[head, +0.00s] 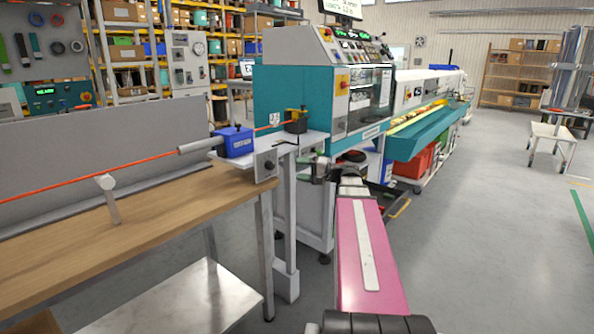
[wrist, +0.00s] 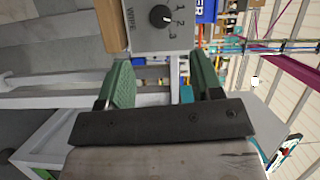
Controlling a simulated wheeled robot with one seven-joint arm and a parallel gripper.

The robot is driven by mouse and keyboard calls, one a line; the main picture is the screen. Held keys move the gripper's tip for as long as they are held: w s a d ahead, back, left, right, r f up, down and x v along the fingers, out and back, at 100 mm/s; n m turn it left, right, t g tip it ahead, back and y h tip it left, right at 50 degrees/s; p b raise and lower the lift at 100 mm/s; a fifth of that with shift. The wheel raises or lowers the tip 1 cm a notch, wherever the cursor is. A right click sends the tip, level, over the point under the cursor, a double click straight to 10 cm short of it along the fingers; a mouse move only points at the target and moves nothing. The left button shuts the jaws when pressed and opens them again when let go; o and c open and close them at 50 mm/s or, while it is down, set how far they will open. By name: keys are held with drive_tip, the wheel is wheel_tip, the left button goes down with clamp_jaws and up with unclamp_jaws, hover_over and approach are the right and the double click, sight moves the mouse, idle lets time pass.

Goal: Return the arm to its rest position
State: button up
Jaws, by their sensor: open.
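My arm (head: 368,255), with a pink link, reaches forward from the bottom of the head view. My gripper (head: 318,170) is at its far end, just right of the grey switch box under the small shelf. In the wrist view my gripper (wrist: 163,80) has two green-padded fingers spread apart with nothing between them. The grey switch box (wrist: 160,28) with a black knob (wrist: 160,16) and the numbers 1, 2, 3 lies beyond the fingertips. The fingers appear clear of the knob. The switch box also shows in the head view (head: 265,163).
A wooden bench (head: 130,215) with an orange cable (head: 85,180) stands left. A blue block (head: 234,142) sits on the small shelf. The teal machine (head: 290,100) and red bins (head: 412,162) are ahead. Open floor (head: 490,220) lies to the right.

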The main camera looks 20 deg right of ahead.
idle(0.3)
drive_tip(key=s+a+f+g+h, duration=0.2)
drive_tip(key=a+f+g+h, duration=0.1)
drive_tip(key=a+f, duration=0.55)
drive_tip(key=s+a+f+n+g+h, duration=0.2)
drive_tip(key=s+f+h, duration=0.4)
drive_tip(key=f, duration=0.6)
drive_tip(key=s+a+f+n+g+h, duration=0.2)
drive_tip(key=s+f+h, duration=0.4)
drive_tip(key=s+f, duration=0.3)
wheel_tip(320, 180, down, 3)
drive_tip(key=n+g, duration=0.1)
drive_tip(key=g, duration=0.1)
drive_tip(key=shift+s+a+f+n+g, duration=0.15)
drive_tip(key=shift+s+n+g, duration=0.1)
drive_tip(key=shift+n+g, duration=0.05)
